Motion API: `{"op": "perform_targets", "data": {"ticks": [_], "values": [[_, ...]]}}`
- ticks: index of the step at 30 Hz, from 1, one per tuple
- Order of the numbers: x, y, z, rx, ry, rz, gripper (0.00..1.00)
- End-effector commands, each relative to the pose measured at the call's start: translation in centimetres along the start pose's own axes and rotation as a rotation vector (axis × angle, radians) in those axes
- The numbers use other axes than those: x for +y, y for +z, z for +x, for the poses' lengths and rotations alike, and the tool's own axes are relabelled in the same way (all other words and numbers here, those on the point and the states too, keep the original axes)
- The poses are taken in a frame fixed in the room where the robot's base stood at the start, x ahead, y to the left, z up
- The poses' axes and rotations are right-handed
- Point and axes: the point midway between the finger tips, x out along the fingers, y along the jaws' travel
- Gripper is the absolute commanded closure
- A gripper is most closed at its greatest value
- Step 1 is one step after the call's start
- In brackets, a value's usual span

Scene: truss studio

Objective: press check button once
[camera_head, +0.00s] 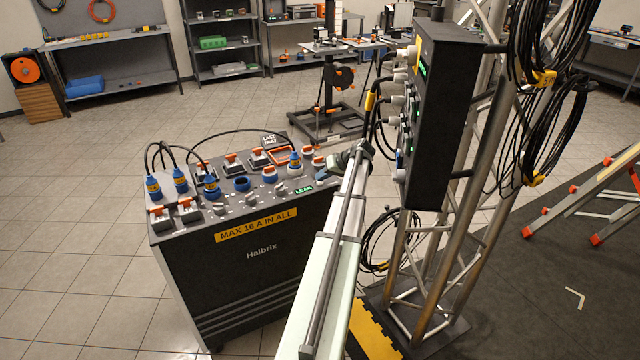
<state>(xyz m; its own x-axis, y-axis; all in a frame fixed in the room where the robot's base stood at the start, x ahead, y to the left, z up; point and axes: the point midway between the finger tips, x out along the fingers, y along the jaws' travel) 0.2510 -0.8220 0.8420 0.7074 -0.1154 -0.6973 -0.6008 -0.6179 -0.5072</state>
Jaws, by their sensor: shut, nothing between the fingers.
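The black power cabinet marked Halbrix (250,262) stands left of centre, its sloped top carrying blue sockets, plugs, covered switches, grey knobs and a green LEAK label (304,190). I cannot make out which control is the check button; no label for it is readable. My gripper (336,161) is at the far end of my arm, by the cabinet top's right end. It is shut and small in view; I cannot tell whether it touches anything.
A black box (445,115) with connectors and green lights hangs on the metal truss (435,250), close to the right of my gripper. Cables (545,125) hang beside it. An orange-footed ladder (590,200) stands right. Tiled floor (75,250) is clear at left.

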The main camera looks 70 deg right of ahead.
Motion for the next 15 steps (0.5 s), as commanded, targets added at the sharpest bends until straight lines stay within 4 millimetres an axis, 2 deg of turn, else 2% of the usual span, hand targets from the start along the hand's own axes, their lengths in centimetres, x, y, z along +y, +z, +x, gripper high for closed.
{"op": "perform_targets", "data": {"ticks": [15], "values": [[-0.51, -0.52, -0.71, 0.001, 0.000, 0.000, 1.00]]}}
